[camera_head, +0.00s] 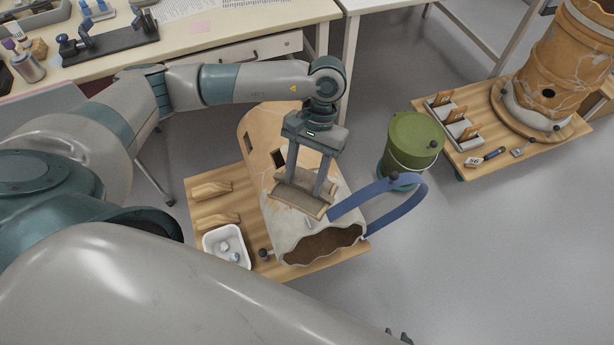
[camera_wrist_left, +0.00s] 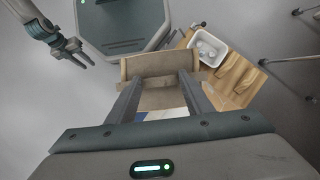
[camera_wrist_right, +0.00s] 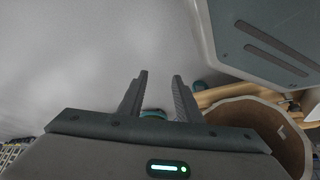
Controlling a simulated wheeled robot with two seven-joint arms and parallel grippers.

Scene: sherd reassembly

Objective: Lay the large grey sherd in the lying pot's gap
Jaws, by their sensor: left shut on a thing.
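The lying pot (camera_head: 295,238) rests on a wooden board, orange-tan toward the back and pale grey near its jagged open end, which faces the front. My left gripper (camera_head: 307,190) is shut on a curved brownish-grey sherd (camera_head: 301,202), held over the pot's upper side. The sherd also shows across the fingers in the left wrist view (camera_wrist_left: 155,64). The sherd and fingers hide the pot surface below; I cannot tell whether the sherd touches it, and the gap is not clearly visible. My right gripper (camera_wrist_right: 160,74) is open and empty in the right wrist view.
A blue strap (camera_head: 373,193) loops from the pot's right side. A green lidded bucket (camera_head: 412,140) stands beyond it. A white tray (camera_head: 226,247) and wooden wedges (camera_head: 212,190) lie on the board's left. A standing orange pot (camera_head: 560,65) is at the far right.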

